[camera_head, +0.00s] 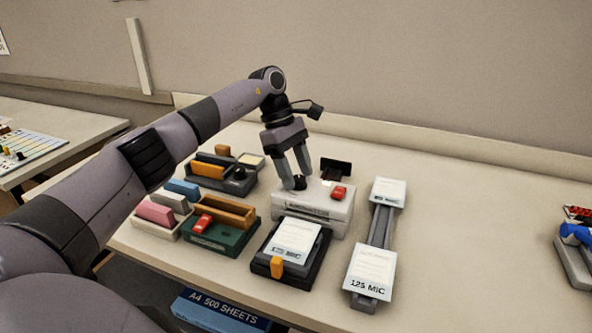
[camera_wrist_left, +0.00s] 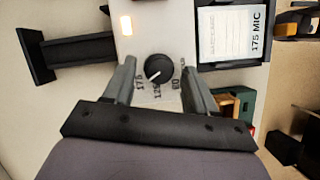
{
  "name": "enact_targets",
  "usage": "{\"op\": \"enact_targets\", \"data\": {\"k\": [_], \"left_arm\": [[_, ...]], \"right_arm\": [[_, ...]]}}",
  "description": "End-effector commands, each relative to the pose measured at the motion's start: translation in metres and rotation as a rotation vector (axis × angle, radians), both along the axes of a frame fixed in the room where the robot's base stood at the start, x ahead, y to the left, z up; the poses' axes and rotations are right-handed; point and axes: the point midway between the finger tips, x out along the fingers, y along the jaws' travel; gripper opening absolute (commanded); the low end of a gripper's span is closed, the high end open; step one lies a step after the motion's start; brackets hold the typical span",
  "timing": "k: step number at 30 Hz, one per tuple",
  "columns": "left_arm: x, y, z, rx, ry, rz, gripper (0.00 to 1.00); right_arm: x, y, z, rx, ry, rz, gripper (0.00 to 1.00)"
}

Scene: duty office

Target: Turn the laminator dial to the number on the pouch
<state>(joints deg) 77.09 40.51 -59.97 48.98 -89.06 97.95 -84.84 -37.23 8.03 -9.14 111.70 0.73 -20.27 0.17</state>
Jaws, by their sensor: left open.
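The white laminator (camera_head: 325,208) stands mid-table with a black dial (camera_head: 299,182) on top. My left gripper (camera_head: 296,180) points down at the dial, open. In the left wrist view the dial (camera_wrist_left: 158,68) sits between the spread fingers, with a gap on each side. Its white pointer slants to the lower left, towards the 175 and 125 marks; I cannot tell exactly which. A pouch (camera_wrist_left: 228,35) reading 175 MIC lies on the black tray (camera_head: 262,268) before the laminator. Another pouch (camera_head: 369,270), reading 125 MIC, lies on a grey stand at the right.
A red part (camera_head: 339,193) sits on the laminator beside the dial. A green box (camera_head: 222,240) and a tray of coloured blocks (camera_head: 158,214) stand at the left. A dark grey device (camera_head: 230,181) is behind them. The table right of the grey stand is largely clear.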

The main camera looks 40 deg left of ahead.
Motion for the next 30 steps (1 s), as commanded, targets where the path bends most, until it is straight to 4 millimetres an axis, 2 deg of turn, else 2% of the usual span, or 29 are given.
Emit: {"op": "enact_targets", "data": {"k": [9,15,30], "left_arm": [[0.002,0.017,0.042,0.0,-0.005,0.002,0.57],[0.002,0.025,0.061,0.001,-0.002,0.0,0.57],[0.001,0.027,0.065,0.0,-0.001,-0.001,0.57]], "right_arm": [[0.0,0.0,-0.007,0.0,0.0,0.0,0.43],[0.0,0.0,-0.007,0.0,0.0,0.0,0.43],[0.0,0.0,-0.007,0.0,0.0,0.0,0.43]]}}
